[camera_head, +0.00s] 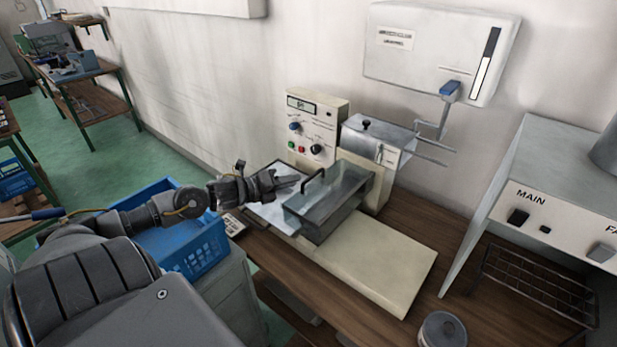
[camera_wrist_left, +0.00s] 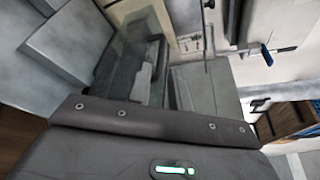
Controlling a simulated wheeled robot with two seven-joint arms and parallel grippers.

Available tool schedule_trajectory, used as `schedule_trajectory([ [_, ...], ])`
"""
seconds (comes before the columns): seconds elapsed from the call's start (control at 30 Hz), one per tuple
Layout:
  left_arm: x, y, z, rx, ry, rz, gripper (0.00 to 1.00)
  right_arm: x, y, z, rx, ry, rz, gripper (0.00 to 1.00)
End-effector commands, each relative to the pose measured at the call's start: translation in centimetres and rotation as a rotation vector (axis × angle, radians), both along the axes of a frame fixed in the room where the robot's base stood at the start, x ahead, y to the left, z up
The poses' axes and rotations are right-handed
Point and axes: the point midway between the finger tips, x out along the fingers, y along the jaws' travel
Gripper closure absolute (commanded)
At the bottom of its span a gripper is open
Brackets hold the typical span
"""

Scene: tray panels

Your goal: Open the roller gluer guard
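The roller gluer guard (camera_head: 335,205) is a clear, box-like cover on the cream machine. It looks lowered over the roller area. Its black bar handle (camera_head: 313,181) stands up at its left end. My left gripper (camera_head: 296,183) points right, just left of the handle. It looks close to the handle, but I cannot tell whether they touch, nor whether the fingers are open or shut. In the left wrist view the clear guard (camera_wrist_left: 122,62) fills the upper middle, with dark shapes at its edge. My right gripper is not in view.
The cream control panel (camera_head: 316,125) stands behind the guard, with a metal unit (camera_head: 372,138) to its right. A cream plate (camera_head: 370,262) lies in front. A blue crate (camera_head: 190,250) is below my left arm. A MAIN-labelled cabinet (camera_head: 545,205) and a round tin (camera_head: 442,329) stand at right.

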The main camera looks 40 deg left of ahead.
Motion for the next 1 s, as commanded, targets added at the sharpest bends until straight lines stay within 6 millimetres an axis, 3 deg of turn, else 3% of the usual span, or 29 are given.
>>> schedule_trajectory([
  [0.2,3.0,-0.9,-0.3,-0.003,-0.004,0.001,0.80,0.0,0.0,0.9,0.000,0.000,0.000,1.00],
  [0.5,5.8,-1.7,-1.1,-0.002,-0.001,-0.001,0.80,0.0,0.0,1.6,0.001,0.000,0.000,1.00],
  [0.9,6.2,-1.9,-1.4,0.000,-0.001,-0.003,0.80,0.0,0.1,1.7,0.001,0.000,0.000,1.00],
  [1.0,6.2,-1.9,-1.4,0.000,-0.001,-0.003,0.92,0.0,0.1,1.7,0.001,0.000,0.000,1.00],
])
